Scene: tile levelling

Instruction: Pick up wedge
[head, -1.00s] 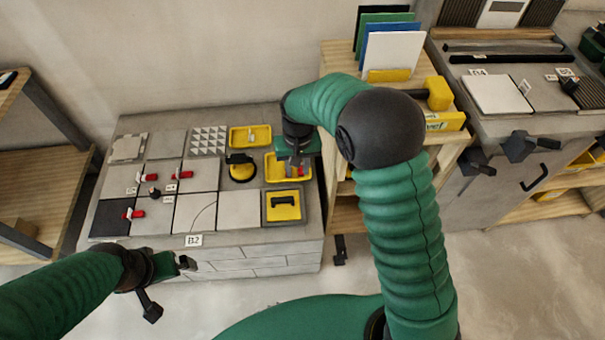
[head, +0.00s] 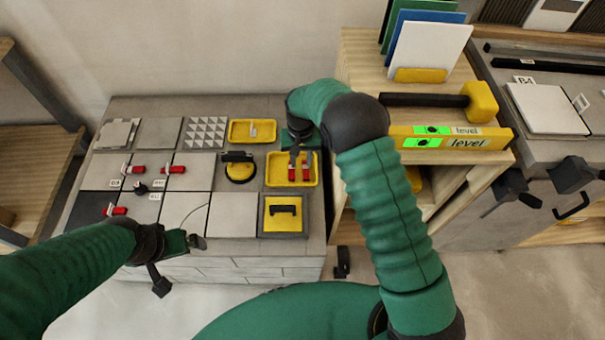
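Red wedges (head: 292,173) lie in a yellow tray (head: 272,183) at the right end of the tile bench. My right gripper (head: 298,156) points down over the back of this tray, just behind the wedges in the picture. Its fingers look apart with nothing between them; whether they touch a wedge cannot be told. More red pieces (head: 174,170) sit with white clips on the grey tiles to the left. My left gripper (head: 190,241) is empty and open near the bench's front edge, away from the tray.
A yellow tray (head: 236,131) with a small pale piece, a round yellow tool (head: 240,172) and a yellow block with a black handle (head: 283,213) surround the wedge tray. A wooden shelf with a green-lit level (head: 447,138) and a mallet (head: 480,101) stands close right.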

